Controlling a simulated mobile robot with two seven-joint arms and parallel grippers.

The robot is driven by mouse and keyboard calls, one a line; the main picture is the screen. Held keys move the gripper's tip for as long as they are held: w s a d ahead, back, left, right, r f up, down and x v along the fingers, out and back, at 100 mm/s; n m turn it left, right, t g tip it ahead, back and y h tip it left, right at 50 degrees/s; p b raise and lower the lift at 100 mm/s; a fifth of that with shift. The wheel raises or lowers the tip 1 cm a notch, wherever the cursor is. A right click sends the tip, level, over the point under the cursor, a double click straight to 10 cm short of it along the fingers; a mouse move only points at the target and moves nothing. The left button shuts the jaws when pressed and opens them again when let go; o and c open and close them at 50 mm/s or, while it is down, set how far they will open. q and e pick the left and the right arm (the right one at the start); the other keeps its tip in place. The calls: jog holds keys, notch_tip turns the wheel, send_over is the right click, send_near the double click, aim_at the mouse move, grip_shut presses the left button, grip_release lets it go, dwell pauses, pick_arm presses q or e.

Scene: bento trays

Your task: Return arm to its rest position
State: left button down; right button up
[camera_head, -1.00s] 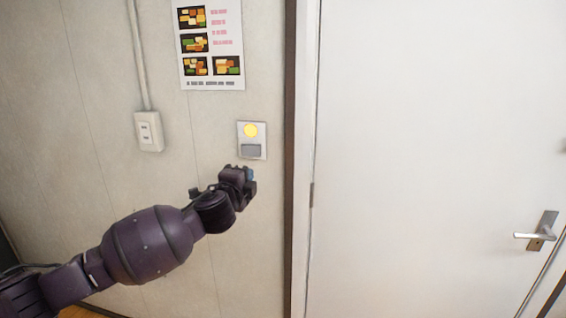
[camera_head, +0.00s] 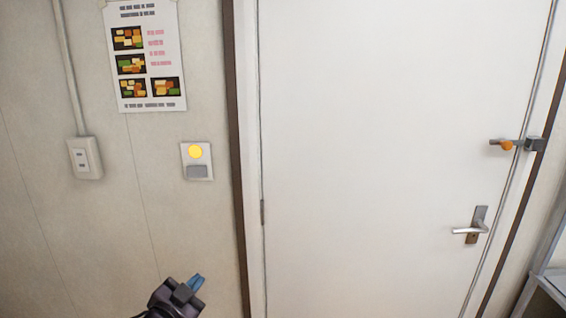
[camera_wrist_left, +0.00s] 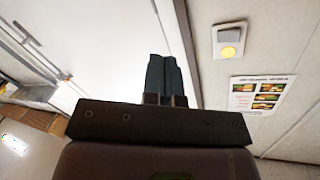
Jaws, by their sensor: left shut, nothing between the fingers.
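My left gripper (camera_head: 194,284) is low in the head view, in front of the wall and below a wall switch plate (camera_head: 196,172). It is apart from the switch. In the left wrist view its two dark fingers (camera_wrist_left: 166,72) are together with nothing between them. The switch has a round yellow light above a grey rocker, and it also shows in the left wrist view (camera_wrist_left: 229,41). My right gripper is not in view.
A white door (camera_head: 360,130) with a lever handle (camera_head: 472,229) fills the right. An orange-knobbed latch (camera_head: 506,145) is above the handle. A bento poster (camera_head: 146,90) and an outlet (camera_head: 85,158) are on the wall. A metal shelf (camera_head: 555,278) stands at far right.

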pick_arm(q)
jog(key=s+a+f+n+g+y, duration=0.2)
jog(key=s+a+f+n, duration=0.2)
jog(key=s+f, duration=0.7)
jog(key=s+a+f+n+g+y, duration=0.2)
jog(key=s+f, duration=0.8)
jog(key=s, duration=0.5)
jog(key=shift+a+f+n+g+y, duration=0.35)
jog(key=shift+a+n+y, duration=0.25)
jog(key=shift+a+n, duration=0.6)
jog(key=shift+w, duration=0.1)
jog(key=shift+f, duration=0.1)
